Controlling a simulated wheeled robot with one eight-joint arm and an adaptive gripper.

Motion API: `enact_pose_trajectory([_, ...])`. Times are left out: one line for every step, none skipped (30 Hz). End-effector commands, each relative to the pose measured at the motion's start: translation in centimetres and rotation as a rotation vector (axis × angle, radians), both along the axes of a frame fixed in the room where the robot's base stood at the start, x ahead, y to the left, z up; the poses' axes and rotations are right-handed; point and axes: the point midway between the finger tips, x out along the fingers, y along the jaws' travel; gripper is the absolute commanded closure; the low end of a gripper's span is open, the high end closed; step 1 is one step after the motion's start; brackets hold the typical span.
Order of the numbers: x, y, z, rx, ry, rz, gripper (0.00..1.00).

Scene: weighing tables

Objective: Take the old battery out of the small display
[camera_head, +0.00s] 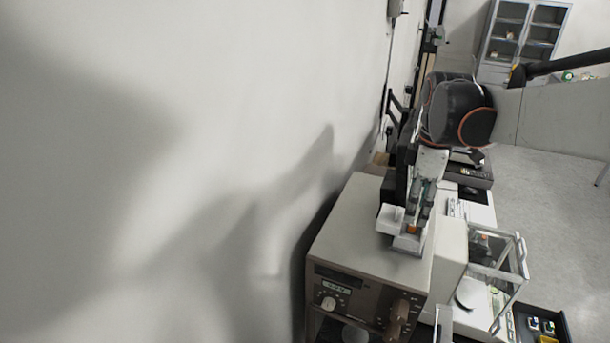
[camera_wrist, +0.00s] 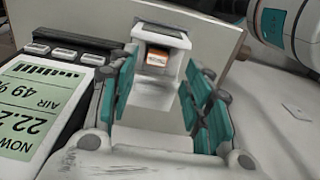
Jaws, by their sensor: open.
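I cannot tell how the holder joins the display. My gripper (camera_wrist: 163,75) is open, its teal-padded fingers apart with the battery in line between them. Contact cannot be told. In the head view my gripper (camera_head: 414,222) points down over the white pieces, with the orange battery end (camera_head: 411,229) small near the fingertips.
The white pieces stand on a beige instrument (camera_head: 365,225) with knobs on its front. A glass-walled balance (camera_head: 497,265) stands to its right. A black tray (camera_head: 541,325) with small items lies at the lower right. The wall is close on the left.

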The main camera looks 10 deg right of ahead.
Motion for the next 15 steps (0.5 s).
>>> enact_pose_trajectory([0.2, -0.1, -0.4, 0.000, 0.000, -0.001, 0.55])
enact_pose_trajectory([0.2, -0.2, -0.8, 0.000, 0.000, -0.001, 0.55])
enact_pose_trajectory([0.3, -0.2, -1.3, 0.000, 0.000, -0.001, 0.55])
enact_pose_trajectory([0.3, -0.3, -1.8, 0.000, 0.000, -0.001, 0.55])
enact_pose_trajectory([0.3, -0.3, -2.2, 0.000, 0.000, -0.001, 0.55])
enact_pose_trajectory([0.3, -0.3, -2.7, 0.000, 0.000, -0.001, 0.55])
enact_pose_trajectory([0.3, -0.3, -3.1, 0.000, 0.000, -0.001, 0.55])
enact_pose_trajectory([0.3, -0.3, -3.5, -0.001, -0.001, -0.001, 0.55])
enact_pose_trajectory([0.3, -0.3, -4.0, 0.000, 0.000, -0.001, 0.55])
enact_pose_trajectory([0.3, -0.3, -4.2, 0.000, 0.000, -0.001, 0.55])
enact_pose_trajectory([0.3, -0.3, -4.4, 0.000, 0.000, -0.001, 0.55])
enact_pose_trajectory([0.3, -0.3, -4.6, 0.000, 0.000, -0.001, 0.55])
enact_pose_trajectory([0.3, -0.3, -4.7, 0.000, 0.000, -0.001, 0.55])
enact_pose_trajectory([0.3, -0.3, -4.7, 0.000, 0.000, -0.001, 0.55])
enact_pose_trajectory([0.2, -0.2, -4.7, 0.000, 0.000, -0.001, 0.55])
